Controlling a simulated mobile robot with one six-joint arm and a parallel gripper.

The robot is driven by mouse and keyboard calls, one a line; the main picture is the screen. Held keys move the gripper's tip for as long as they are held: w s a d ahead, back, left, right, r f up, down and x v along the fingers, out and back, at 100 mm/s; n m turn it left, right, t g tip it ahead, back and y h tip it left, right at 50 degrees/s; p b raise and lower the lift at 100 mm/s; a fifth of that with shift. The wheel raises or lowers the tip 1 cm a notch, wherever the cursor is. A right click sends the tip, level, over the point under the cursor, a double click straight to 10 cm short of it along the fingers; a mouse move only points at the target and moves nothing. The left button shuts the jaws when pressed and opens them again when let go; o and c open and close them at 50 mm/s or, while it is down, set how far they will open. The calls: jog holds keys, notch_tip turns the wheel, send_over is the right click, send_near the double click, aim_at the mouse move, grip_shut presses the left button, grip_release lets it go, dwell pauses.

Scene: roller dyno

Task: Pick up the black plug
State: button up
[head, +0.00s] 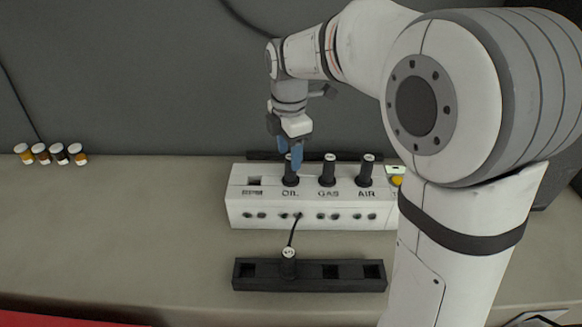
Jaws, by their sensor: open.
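A black plug (291,174) stands upright at the OIL place on the white box (312,221). Two similar black plugs stand at GAS (327,171) and AIR (365,171). Another black plug (289,265) with a light cap stands in the black socket strip (309,284) in front, with a cable running to the box. My gripper (290,155) points down with open blue fingers at the top of the OIL plug. One finger partly hides that plug's top. I cannot tell if they touch.
Several small jars with white lids (60,154) stand far left against the wall. A yellow knob (396,181) is at the box's right end, beside my arm. The counter (120,225) is clear on the left. A red edge (60,321) shows bottom left.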

aim_at(291, 173)
jog(key=f, duration=0.5)
jog(key=shift+w+d+f+p, duration=0.1)
jog(key=shift+d+f+p, duration=0.1)
jog(key=shift+f+p, duration=0.1)
jog(key=c, duration=0.9)
